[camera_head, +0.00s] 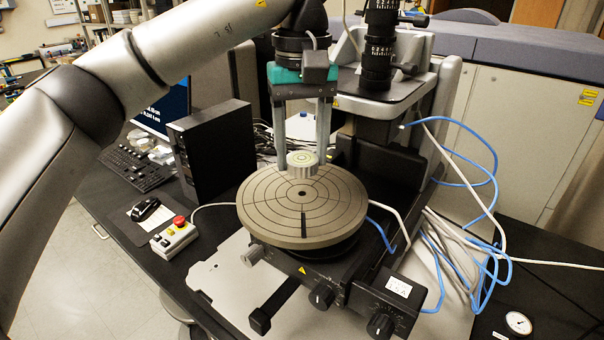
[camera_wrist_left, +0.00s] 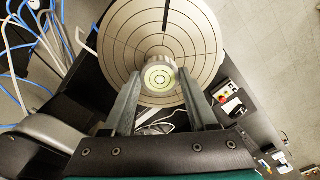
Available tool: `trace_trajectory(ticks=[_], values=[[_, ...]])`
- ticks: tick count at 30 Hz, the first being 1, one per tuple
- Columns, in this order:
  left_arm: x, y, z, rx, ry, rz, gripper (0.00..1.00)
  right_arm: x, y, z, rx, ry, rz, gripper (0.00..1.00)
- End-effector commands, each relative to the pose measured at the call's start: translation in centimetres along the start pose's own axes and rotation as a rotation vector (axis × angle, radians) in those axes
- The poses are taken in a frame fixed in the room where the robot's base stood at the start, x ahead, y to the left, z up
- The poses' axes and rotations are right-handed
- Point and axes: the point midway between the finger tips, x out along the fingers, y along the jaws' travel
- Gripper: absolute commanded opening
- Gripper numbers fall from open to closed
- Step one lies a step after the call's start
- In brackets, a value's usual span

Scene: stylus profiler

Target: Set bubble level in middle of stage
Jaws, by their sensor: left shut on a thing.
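The bubble level (camera_head: 302,163) is a small round silvery disc with a pale green vial on top. My left gripper (camera_head: 304,158) is shut on it, one finger on each side, and holds it upright over the back part of the stage. The round stage (camera_head: 262,205) is grey-brown with dark rings and radial lines, and a dark centre spot lies in front of the level. In the left wrist view the level (camera_wrist_left: 160,77) sits between the fingertips (camera_wrist_left: 160,85), over the near part of the stage (camera_wrist_left: 120,45). I cannot tell whether the level touches the stage. My right gripper is out of view.
The profiler's optical column (camera_head: 378,45) stands behind the stage on the right. A black computer box (camera_head: 215,150) and a control box with a red button (camera_head: 175,235) are at left. Blue and white cables (camera_head: 470,240) loop at right. A dial gauge (camera_head: 518,322) lies lower right.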

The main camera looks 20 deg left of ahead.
Motion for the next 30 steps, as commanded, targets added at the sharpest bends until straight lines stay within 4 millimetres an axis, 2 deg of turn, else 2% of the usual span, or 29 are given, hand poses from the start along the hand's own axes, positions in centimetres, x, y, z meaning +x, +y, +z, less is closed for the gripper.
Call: trace_trajectory(ticks=[9,20,21,28,30], values=[[4.0,-0.1,0.1,0.001,-0.001,-0.002,0.00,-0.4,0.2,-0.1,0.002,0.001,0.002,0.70],[4.5,0.0,0.0,0.001,0.000,-0.001,0.00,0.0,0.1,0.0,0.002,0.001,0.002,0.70],[4.5,0.0,0.0,0.001,-0.001,-0.001,0.61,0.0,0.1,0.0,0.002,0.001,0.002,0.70],[4.4,0.0,0.0,0.001,-0.001,-0.001,0.86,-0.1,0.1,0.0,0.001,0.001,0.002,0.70],[4.4,0.0,0.0,0.001,-0.001,-0.001,0.88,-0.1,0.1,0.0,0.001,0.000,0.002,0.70]])
